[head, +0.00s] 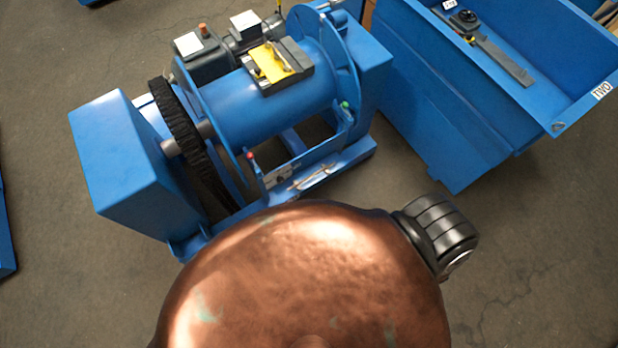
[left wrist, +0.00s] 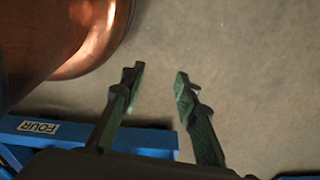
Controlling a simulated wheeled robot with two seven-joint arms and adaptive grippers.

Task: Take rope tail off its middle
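A blue winch-like machine with a drum (head: 275,105) stands in the head view. On top of the drum sits a dark block (head: 297,55) with a yellow plate (head: 268,66). A thin pale strand-like piece (head: 315,179) lies on the machine's front ledge; I cannot tell whether it is the rope tail. My left gripper (left wrist: 158,80) shows only in the left wrist view, open and empty above bare floor. My right gripper is in neither view.
A black chain (head: 172,112) runs beside a blue housing (head: 115,150). A blue bin (head: 450,110) labelled TWO holds a dark bar tool (head: 500,60). A blue piece labelled FOUR (left wrist: 40,128) is near the left gripper. A copper rounded body fills the head view's lower middle.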

